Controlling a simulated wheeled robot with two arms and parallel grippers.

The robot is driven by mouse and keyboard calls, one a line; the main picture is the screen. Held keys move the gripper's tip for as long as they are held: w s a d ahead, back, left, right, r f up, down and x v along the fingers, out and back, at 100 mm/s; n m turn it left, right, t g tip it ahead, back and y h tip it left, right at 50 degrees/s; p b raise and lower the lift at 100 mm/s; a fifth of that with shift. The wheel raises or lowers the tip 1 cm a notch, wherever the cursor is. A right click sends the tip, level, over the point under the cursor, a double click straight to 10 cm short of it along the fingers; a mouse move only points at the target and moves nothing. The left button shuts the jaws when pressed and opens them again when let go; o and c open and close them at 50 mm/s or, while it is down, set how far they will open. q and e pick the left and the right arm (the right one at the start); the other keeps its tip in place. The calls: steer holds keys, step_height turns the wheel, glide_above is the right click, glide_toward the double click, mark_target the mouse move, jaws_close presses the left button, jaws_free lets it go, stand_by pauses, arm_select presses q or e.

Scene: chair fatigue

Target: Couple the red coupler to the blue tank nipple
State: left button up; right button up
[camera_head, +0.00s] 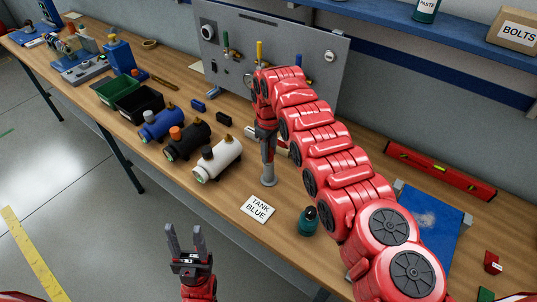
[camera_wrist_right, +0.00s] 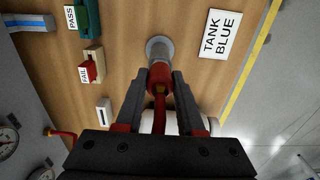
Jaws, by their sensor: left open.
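The red coupler (camera_wrist_right: 160,76) is in the right wrist view, upright over a grey post (camera_wrist_right: 159,50) on the table; the post also shows in the head view (camera_head: 268,178). My right gripper (camera_wrist_right: 161,80) has its fingertips against both sides of the coupler and appears shut on it. A red hose (camera_wrist_right: 159,105) runs back from the coupler between the fingers. The blue tank (camera_head: 161,124) lies in a row with a black tank (camera_head: 187,142) and a white tank (camera_head: 219,159). My left gripper (camera_head: 186,240) is open and empty before the table's front edge.
A card reading TANK BLUE (camera_head: 258,207) lies near the front edge. A dark teal bottle (camera_head: 308,221) stands right of it. Green and black bins (camera_head: 138,103) are behind the blue tank. A grey gauge panel (camera_head: 225,50) stands at the back. My right arm hides the table's middle.

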jaws_close()
steer(key=shift+r, duration=0.2)
steer(key=shift+r, duration=1.45)
steer(key=shift+r, duration=1.95)
